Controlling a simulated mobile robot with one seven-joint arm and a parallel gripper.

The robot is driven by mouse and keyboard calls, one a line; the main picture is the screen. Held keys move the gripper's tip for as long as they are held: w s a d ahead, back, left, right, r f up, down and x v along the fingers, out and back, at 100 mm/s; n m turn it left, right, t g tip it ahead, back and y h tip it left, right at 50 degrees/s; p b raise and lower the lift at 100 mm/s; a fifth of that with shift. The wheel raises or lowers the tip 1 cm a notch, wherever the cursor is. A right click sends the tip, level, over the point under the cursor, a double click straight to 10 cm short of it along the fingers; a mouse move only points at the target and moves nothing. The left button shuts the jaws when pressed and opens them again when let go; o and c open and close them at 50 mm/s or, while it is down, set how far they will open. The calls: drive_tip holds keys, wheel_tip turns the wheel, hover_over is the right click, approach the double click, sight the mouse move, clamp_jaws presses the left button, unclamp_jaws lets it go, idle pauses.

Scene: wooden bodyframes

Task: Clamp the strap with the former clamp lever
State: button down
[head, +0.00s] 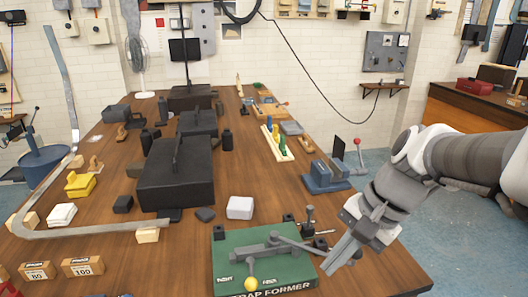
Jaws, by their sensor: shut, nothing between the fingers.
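The strap former (222,277) is a green base with "STRAP FORMER" on its front, at the near edge of the table. A grey lever arm (250,256) lies across it, with a yellow knob (251,284) at the front. A small upright lever with a dark knob (308,213) stands at its back right; I cannot tell which lever is the clamp. A long grey strap (90,231) curves down from the left and ends on a wooden block, apart from the former. My gripper (328,270) is shut and empty, pointing down-left over the former's right edge.
A white block (240,207) and dark boxes (175,187) stand behind the former. A blue fixture (326,177) sits at the table's right edge, with a red-knobbed lever (357,143) near it. Wooden blocks (82,266) marked 80 and 100 lie at front left.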

sight(287, 284)
drive_tip(key=w+d+f+m+y+b, duration=0.1)
drive_tip(key=w+f+m+y+b, duration=0.4)
drive_tip(key=f, duration=0.6)
drive_tip(key=w+m+b, duration=0.2)
drive_tip(key=w+m, duration=0.1)
drive_tip(key=shift+w+d+f+m+g+y, duration=0.2)
drive_tip(key=shift+w+d+m+g+y, duration=0.05)
drive_tip(key=shift+d+m+g+y, duration=0.15)
drive_tip(key=shift+a, duration=0.1)
drive_tip(key=b+x, duration=0.3)
drive_tip(key=x, duration=0.7)
drive_tip(key=shift+a+f, duration=0.15)
drive_tip(key=shift+f, duration=0.05)
drive_tip(key=shift+a+r, duration=0.2)
drive_tip(key=shift+a, duration=0.35)
drive_tip(key=shift+a+r, duration=0.2)
drive_tip(key=shift+a, duration=0.35)
drive_tip(key=shift+a+r, duration=0.15)
drive_tip(key=shift+a, duration=0.45)
drive_tip(key=shift+a, duration=0.1)
drive_tip(key=shift+s+t, duration=0.15)
drive_tip(key=shift+t, duration=0.15)
